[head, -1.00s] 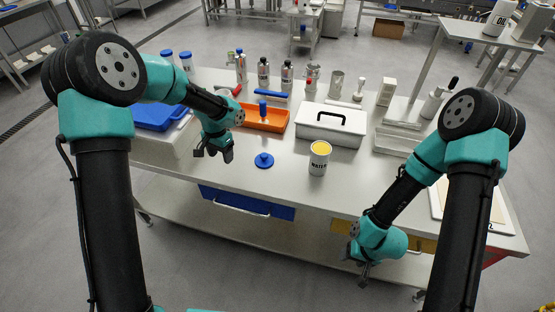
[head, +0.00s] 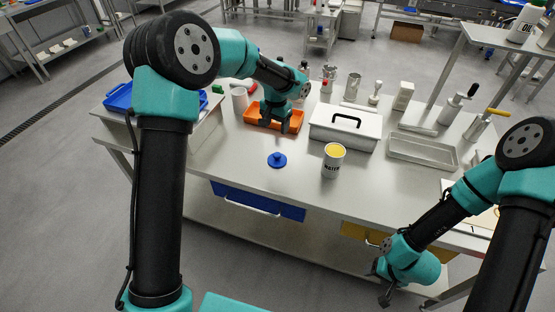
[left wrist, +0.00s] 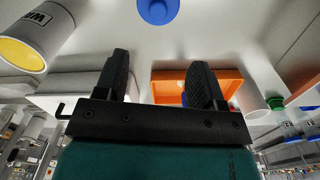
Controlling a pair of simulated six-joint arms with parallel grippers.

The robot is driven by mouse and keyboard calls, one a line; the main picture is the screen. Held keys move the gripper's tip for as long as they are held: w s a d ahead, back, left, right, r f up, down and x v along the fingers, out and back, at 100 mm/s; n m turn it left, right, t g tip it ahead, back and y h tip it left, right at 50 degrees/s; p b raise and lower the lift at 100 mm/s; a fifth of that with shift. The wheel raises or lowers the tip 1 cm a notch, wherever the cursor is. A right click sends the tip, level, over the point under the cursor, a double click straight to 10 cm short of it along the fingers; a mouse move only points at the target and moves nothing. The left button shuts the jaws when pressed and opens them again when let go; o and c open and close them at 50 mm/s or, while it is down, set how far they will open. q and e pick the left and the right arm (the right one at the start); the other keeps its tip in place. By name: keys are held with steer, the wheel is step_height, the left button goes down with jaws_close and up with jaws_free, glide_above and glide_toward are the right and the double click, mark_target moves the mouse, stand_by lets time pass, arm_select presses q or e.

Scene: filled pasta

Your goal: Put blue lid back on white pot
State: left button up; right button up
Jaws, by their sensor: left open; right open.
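The blue lid (head: 277,160) lies flat on the white table, knob up. It also shows at the top of the left wrist view (left wrist: 158,10). The white pot (head: 333,163) stands upright to its right, with black lettering and yellow at its top; it is at the upper left of the left wrist view (left wrist: 30,35). My left gripper (head: 275,126) is open and empty, over the front of the orange tray and behind the lid. My right gripper (head: 382,283) is open and empty, low in front of the table's front edge, away from the pot and lid.
The orange tray (head: 252,117) and a white box with a black handle (head: 345,128) stand behind the lid and pot. A grey tray (head: 420,150) is at the right. Bottles and cups line the back. The table around the lid is clear.

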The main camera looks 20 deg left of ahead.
arm_select(q)
glide_above(277, 154)
step_height(277, 154, down, 10)
steer(key=shift+s+a+r, duration=0.1)
steer(key=shift+s+r, duration=0.05)
steer(key=shift+r, duration=0.05)
steer(key=shift+f, duration=0.3)
steer(key=shift+f, duration=2.55)
steer(key=c, duration=1.1)
steer(key=shift+o, duration=0.2)
